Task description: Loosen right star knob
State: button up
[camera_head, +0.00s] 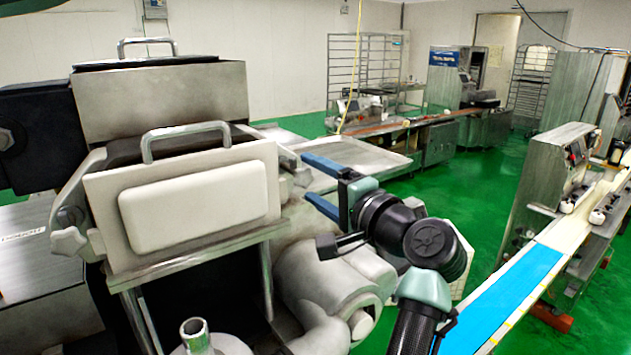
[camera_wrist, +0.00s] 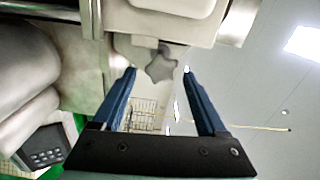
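The right star knob (camera_wrist: 162,65) is a grey, lobed knob in the wrist view, under the edge of a pale machine panel. My gripper (camera_wrist: 159,71) is open, with one blue finger on each side of the knob in the picture. I see no contact, and I cannot tell whether the fingertips reach the knob's depth. In the head view my gripper (camera_head: 304,180) is at the right side of the encrusting machine (camera_head: 160,100), fingers pointing left toward it. I cannot make out the right knob clearly there.
Another star knob (camera_head: 68,241) sits on the machine's left side. The front panel (camera_head: 195,205) has a metal handle (camera_head: 185,138) above it. A rounded machine housing (camera_head: 325,280) lies below my gripper. A blue conveyor (camera_head: 505,295) stands at right, with green floor between.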

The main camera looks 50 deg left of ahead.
jog(key=s+d+b, duration=0.1)
jog(key=d+b, duration=0.5)
jog(key=d, duration=0.7)
dwell(0.4)
